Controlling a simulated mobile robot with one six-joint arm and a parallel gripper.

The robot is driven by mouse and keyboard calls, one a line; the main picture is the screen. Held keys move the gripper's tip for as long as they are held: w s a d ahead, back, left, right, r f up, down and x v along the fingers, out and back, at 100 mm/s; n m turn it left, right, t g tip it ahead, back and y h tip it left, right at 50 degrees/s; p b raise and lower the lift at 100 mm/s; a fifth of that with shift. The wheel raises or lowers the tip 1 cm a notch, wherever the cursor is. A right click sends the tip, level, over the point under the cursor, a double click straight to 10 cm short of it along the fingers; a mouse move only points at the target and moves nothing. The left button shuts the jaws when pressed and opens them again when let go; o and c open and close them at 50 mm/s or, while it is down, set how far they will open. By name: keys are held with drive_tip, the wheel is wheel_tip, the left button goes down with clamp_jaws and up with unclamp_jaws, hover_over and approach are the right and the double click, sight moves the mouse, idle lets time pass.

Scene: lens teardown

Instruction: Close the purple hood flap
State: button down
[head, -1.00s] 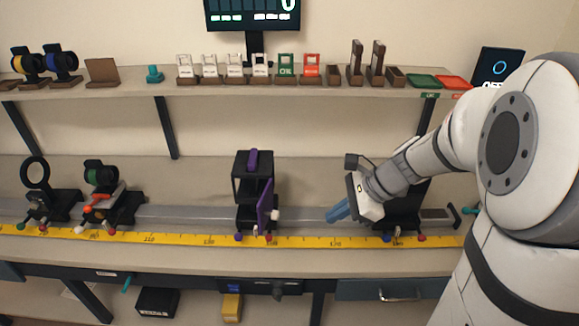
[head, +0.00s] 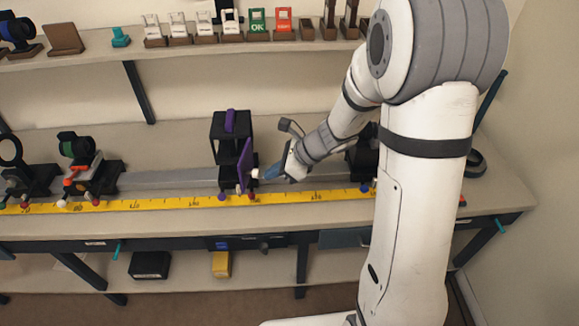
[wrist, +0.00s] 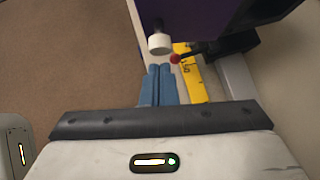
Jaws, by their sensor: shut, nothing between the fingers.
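The purple hood flap (head: 245,163) stands swung out from the right side of a black hood box (head: 228,134) on the rail. A purple strip (head: 230,121) lies on the box's top. The flap carries a white knob (wrist: 160,44), which fills the top middle of the wrist view; the dark purple flap (wrist: 200,18) is behind it. My gripper (wrist: 158,68) is shut and empty, its blue fingers together, tips just short of the knob. In the head view, my gripper (head: 269,172) is right of the flap; whether it touches the knob cannot be told.
A yellow ruler (head: 160,203) runs along the bench in front of the grey rail (head: 170,180). A lens holder with a green ring (head: 77,146) stands on the left. An upper shelf (head: 90,63) holds small stands and cards. A red knob (wrist: 175,59) is close to my fingers.

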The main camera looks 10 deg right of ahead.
drive_tip(key=shift+w+a, duration=0.15)
drive_tip(key=shift+a, duration=0.35)
drive_tip(key=shift+a, duration=0.1)
